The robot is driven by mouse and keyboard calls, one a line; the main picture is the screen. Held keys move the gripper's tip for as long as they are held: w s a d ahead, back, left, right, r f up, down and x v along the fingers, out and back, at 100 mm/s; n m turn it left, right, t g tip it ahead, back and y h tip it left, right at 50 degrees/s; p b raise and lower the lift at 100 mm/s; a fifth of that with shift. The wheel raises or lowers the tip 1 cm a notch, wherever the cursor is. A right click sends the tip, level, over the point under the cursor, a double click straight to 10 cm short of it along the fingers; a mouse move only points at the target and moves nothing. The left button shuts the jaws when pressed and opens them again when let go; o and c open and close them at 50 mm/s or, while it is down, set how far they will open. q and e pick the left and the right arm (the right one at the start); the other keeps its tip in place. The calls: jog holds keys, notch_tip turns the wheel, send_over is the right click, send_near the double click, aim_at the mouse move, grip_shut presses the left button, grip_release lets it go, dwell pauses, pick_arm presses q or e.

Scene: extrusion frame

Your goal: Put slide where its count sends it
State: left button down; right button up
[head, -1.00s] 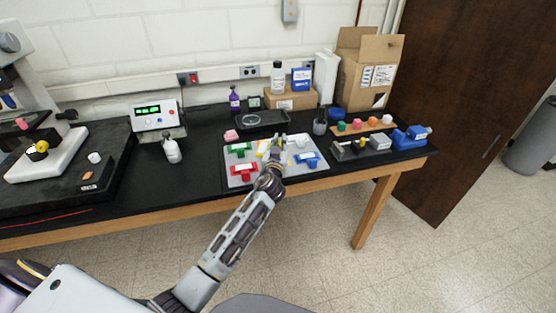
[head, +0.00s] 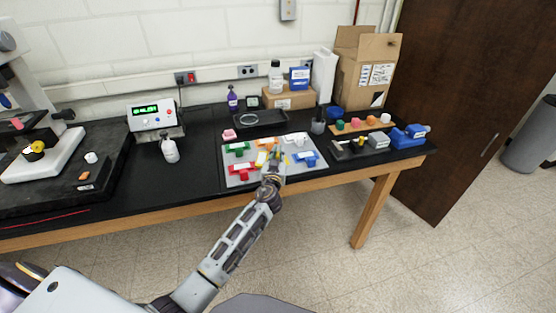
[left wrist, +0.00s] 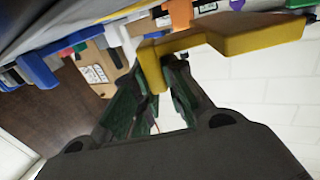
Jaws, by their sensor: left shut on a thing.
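A grey tray (head: 228,183) on the black bench holds a red piece (head: 242,171), a green piece (head: 238,149) and a blue piece (head: 304,157), with small white parts among them. My left gripper (head: 277,154) is over the middle of the tray. In the left wrist view the fingers (left wrist: 160,80) are shut on an angled yellow piece (left wrist: 240,37). An orange part (left wrist: 180,14) shows beyond it. A counter box (head: 154,115) has a lit green display, too small to read. I cannot tell which piece is the slide. My right gripper is out of view.
A microscope (head: 42,153) stands on the left. A white bottle (head: 170,150) stands before the counter box. A dark shallow tray (head: 262,121) lies behind the grey tray. Coloured parts and a blue block (head: 406,138) are at the right. Bare bench (head: 200,165) lies left of the tray.

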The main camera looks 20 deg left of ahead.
pick_arm(q)
jog(key=shift+f, duration=1.3)
jog(key=shift+f+b, duration=0.1)
jog(key=shift+b, duration=0.3)
jog(key=c, duration=1.5)
grip_release()
jog(key=shift+p, duration=0.3)
